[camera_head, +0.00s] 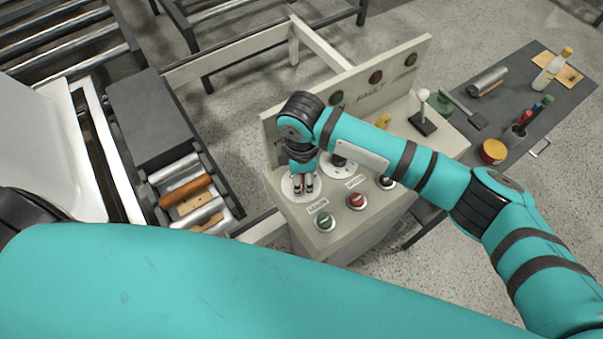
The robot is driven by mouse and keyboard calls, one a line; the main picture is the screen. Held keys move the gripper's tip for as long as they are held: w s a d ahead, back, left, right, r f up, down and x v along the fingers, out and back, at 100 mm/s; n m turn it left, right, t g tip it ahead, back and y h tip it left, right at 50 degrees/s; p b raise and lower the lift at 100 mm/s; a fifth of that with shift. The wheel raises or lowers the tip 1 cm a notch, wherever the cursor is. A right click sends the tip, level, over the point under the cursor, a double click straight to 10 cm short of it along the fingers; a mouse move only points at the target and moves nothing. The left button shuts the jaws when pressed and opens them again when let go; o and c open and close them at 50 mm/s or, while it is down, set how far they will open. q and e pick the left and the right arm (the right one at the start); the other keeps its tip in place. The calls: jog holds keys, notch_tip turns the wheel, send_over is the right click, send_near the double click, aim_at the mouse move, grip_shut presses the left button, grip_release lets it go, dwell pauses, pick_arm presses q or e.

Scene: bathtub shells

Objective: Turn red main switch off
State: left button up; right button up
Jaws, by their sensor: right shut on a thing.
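The control panel (326,239) is a beige box with an upright back plate, in the middle of the head view. The red main switch (300,184) sits at its left end on a pale round plate. Only a little red shows between the fingers. My right gripper (303,189) points down over this switch and is shut on it. The gripper and wrist hide most of the knob, so its turn angle cannot be told. My left gripper is not in view.
Green (324,221) and red (356,201) buttons sit on the panel's front, right of the switch. A black knob and a white-topped lever (423,108) stand further right. A roller conveyor (187,190) lies left. A dark table (540,115) with tools and bottles is at right.

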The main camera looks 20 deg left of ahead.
jog(key=shift+n, duration=0.3)
jog(key=shift+r, duration=0.1)
jog(key=o, duration=1.1)
jog(key=shift+o, duration=0.2)
notch_tip(320, 180, up, 12)
